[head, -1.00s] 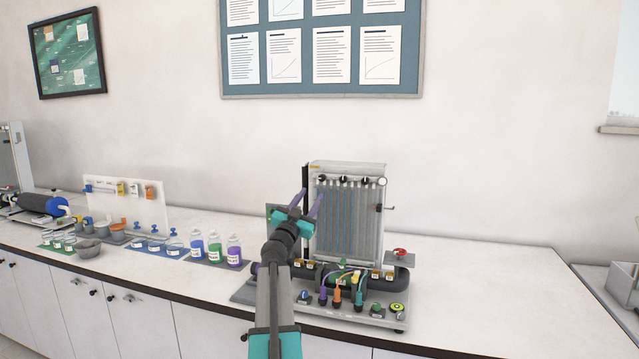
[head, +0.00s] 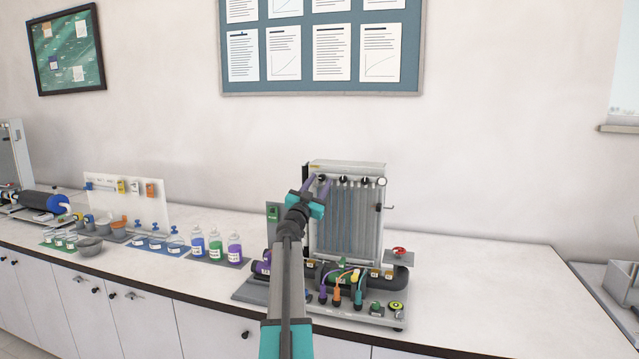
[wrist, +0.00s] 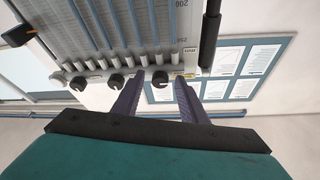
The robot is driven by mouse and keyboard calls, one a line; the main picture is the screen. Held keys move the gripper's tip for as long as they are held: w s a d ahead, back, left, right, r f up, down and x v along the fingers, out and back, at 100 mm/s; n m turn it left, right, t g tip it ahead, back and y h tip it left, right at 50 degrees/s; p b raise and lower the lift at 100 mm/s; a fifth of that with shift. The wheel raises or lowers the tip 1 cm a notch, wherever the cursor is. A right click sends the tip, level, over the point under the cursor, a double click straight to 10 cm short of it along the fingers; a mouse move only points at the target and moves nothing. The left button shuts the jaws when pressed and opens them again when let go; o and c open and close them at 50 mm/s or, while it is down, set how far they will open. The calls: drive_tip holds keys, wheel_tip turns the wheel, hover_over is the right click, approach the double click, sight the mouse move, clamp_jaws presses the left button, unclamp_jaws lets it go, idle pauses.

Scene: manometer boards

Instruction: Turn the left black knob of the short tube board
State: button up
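The short tube board (head: 348,220) is a grey upright panel with vertical tubes and a row of black knobs along its top. The left black knob (head: 321,178) is at the row's left end. In the wrist view the board appears upside down, and this knob (wrist: 160,77) is the rightmost of the row. My gripper (head: 316,182) is open, with its two purple fingers pointing at the board's top left. In the wrist view its fingertips (wrist: 159,80) lie on either side of the left knob, with gaps. I cannot tell whether they reach around it or stop just short.
The middle black knob (head: 343,180) and right black knob (head: 365,181) sit close by. Cables and a red knob (head: 399,251) are on the base below. Bottles (head: 215,247) stand to the left. The counter (head: 490,290) is clear at right.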

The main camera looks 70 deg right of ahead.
drive_tip(key=shift+d, duration=0.1)
clamp_jaws()
drive_tip(key=shift+r+m+p, duration=0.1)
drive_tip(key=shift+m+p, duration=0.3)
drive_tip(key=shift+m, duration=0.2)
drive_tip(key=m+g, duration=0.1)
drive_tip(key=m+g+p, duration=0.1)
drive_tip(key=m, duration=0.1)
drive_tip(key=m+g+y+p, duration=0.1)
drive_tip(key=shift+w+r+m, duration=0.15)
drive_tip(key=shift+w+m, duration=0.1)
drive_tip(key=shift+m, duration=0.15)
drive_tip(key=m+y+p, duration=0.1)
drive_tip(key=m, duration=0.1)
drive_tip(key=m+g+y+p, duration=0.1)
drive_tip(key=m, duration=0.2)
drive_tip(key=shift+w+r+m+p, duration=0.1)
drive_tip(key=shift+w+m+p, duration=0.05)
drive_tip(key=shift+m+p, duration=0.15)
drive_tip(key=m, duration=0.2)
drive_tip(key=m+y+p, duration=0.2)
drive_tip(key=m, duration=0.1)
drive_tip(key=shift+r+m+g, duration=0.3)
drive_tip(key=shift+g, duration=0.1)
drive_tip(key=shift+m+t+y+p, duration=0.4)
drive_tip(key=shift+m+y+p, duration=0.25)
drive_tip(key=shift+m, duration=1.05)
